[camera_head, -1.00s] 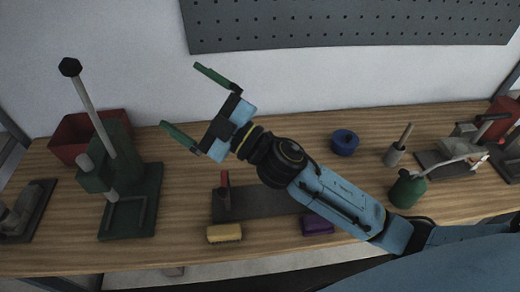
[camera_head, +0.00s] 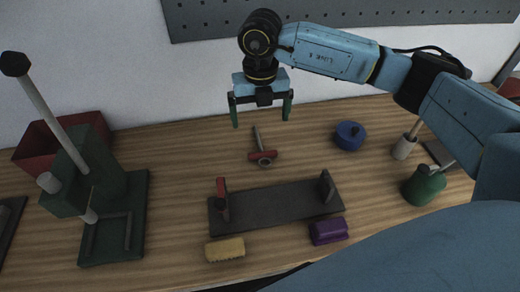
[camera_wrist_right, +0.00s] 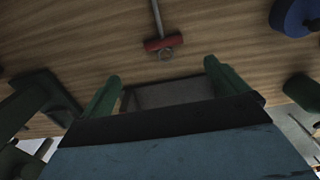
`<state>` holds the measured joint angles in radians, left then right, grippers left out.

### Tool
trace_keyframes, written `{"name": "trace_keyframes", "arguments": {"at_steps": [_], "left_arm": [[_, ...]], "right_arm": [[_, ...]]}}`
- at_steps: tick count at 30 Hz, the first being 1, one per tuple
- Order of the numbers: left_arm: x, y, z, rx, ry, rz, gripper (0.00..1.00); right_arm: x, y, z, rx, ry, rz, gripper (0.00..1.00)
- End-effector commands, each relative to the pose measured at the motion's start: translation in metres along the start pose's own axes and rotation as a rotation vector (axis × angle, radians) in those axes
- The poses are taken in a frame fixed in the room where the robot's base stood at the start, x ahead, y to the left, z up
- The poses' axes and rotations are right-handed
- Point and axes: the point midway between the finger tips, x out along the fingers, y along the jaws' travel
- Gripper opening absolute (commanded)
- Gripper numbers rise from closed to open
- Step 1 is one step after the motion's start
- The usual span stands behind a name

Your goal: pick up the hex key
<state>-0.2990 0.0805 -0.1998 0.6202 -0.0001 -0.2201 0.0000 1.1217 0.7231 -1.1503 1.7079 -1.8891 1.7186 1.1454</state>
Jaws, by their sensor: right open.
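The hex key (camera_head: 262,158) has a red cross handle and a thin grey shaft. It lies on the wooden bench in the middle, its handle toward the near side and its shaft toward the wall. My right gripper (camera_head: 261,119) is open and empty, its green fingers pointing down above the shaft end, apart from the key. In the right wrist view the red handle (camera_wrist_right: 162,43) lies beyond my open right gripper (camera_wrist_right: 161,74), and the shaft's far end is cut off by the top edge. My left gripper is not in view.
A dark fixture plate (camera_head: 275,206) with two uprights lies nearer than the key. A yellow brush (camera_head: 225,250) and a purple block (camera_head: 328,231) lie in front. A blue roll (camera_head: 350,135) is right; a green press (camera_head: 90,190) and red bin (camera_head: 40,147) are left.

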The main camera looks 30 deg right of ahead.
Motion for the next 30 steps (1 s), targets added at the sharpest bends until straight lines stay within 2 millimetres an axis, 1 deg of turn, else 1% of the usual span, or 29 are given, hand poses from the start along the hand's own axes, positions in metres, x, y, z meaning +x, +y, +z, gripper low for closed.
{"name": "trace_keyframes", "arguments": {"at_steps": [6,9,12,17,23,25,27,30], "left_arm": [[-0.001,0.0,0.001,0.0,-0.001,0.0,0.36],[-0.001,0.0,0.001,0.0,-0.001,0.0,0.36],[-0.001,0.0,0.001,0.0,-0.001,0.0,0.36],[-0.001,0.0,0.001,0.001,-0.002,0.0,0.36],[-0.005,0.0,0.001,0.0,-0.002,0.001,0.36],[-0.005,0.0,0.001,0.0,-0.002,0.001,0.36],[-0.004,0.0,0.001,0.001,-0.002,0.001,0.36],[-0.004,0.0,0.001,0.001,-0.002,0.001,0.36]], "right_arm": [[0.041,-0.002,-0.001,0.001,0.005,-0.007,0.98],[0.059,-0.001,-0.002,0.0,0.004,-0.005,0.98],[0.071,-0.001,-0.001,0.0,0.004,-0.004,0.98],[0.08,-0.001,-0.002,-0.001,0.003,-0.002,0.98],[0.108,-0.007,-0.007,-0.001,0.005,-0.004,0.98],[0.118,-0.006,-0.006,-0.001,0.005,-0.002,0.98],[0.124,-0.007,-0.006,-0.001,0.003,-0.002,0.98],[0.128,-0.006,-0.006,-0.001,0.002,-0.002,0.98]]}}
